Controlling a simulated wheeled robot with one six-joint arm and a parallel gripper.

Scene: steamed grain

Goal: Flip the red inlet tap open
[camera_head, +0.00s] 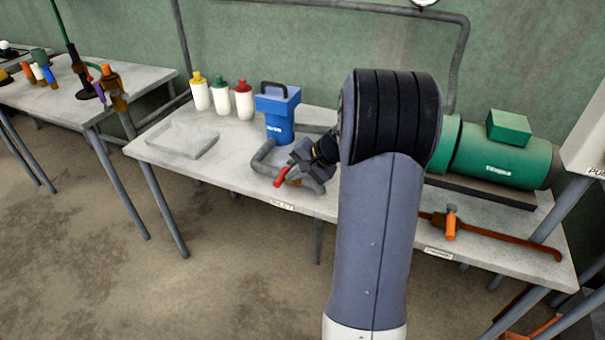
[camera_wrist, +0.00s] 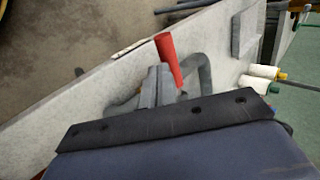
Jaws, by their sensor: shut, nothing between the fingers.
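The red tap lever (camera_head: 282,177) shows at the front of the bench, on a grey pipe (camera_head: 263,160) beside the blue strainer-like unit. My gripper (camera_head: 290,170) is shut and empty right at the lever, partly covering the tap body. In the wrist view the red lever (camera_wrist: 168,58) sticks up just beyond the tips of my gripper (camera_wrist: 158,72). The fingertips look very close to the lever; I cannot tell whether they touch it. The tap's valve body is mostly hidden behind my gripper.
A blue unit with a black handle (camera_head: 277,115) stands behind the tap. A green motor (camera_head: 500,150) is at the right. Three capped bottles (camera_head: 221,97) and a shallow grey tray (camera_head: 183,139) are at the left. An orange-handled tap (camera_head: 450,228) sits at the front right.

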